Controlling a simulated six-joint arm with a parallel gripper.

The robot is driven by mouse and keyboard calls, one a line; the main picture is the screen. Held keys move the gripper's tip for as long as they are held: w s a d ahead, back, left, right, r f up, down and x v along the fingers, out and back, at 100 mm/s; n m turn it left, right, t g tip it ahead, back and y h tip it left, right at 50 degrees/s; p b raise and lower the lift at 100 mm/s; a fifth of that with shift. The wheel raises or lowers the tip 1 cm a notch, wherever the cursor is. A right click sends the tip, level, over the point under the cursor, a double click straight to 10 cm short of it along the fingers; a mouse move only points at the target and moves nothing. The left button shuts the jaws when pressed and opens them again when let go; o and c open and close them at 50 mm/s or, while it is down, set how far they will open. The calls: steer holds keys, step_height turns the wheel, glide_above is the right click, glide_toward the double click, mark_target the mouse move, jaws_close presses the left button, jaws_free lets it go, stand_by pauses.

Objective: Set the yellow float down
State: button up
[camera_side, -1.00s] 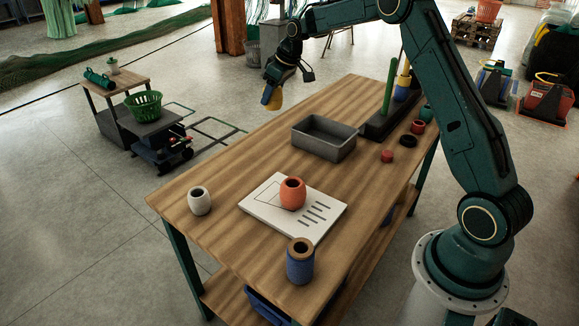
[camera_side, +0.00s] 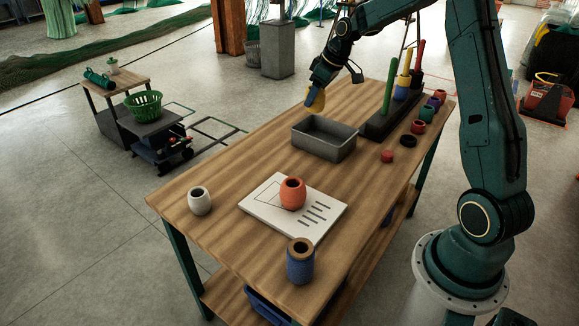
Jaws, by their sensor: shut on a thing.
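The yellow float (camera_side: 316,101) is in my gripper (camera_side: 315,92), at the far end of the wooden table. My gripper is shut on it, and the float hangs just behind the grey tray (camera_side: 340,154). The float looks tilted, and my gripper hides its upper part. I cannot tell whether it is above the table top or touching it. The tray looks empty.
An orange float (camera_side: 292,193) stands on a white board (camera_side: 262,217). A white float (camera_side: 199,201) and a blue spool (camera_side: 300,262) stand nearby. A dark rack (camera_side: 380,127) with coloured pegs stands at the right, beside several small floats. The table's left part (camera_side: 245,150) is clear.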

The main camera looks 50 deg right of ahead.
steer(key=s, duration=1.5)
steer(key=shift+d+f, duration=0.2)
steer(key=shift+d, duration=0.05)
step_height(320, 180, down, 16)
steer(key=shift+w+f, duration=0.1)
steer(key=shift+f, duration=1.9)
steer(key=shift+f, duration=0.1)
steer(key=o, duration=1)
steer(key=shift+c, duration=0.2)
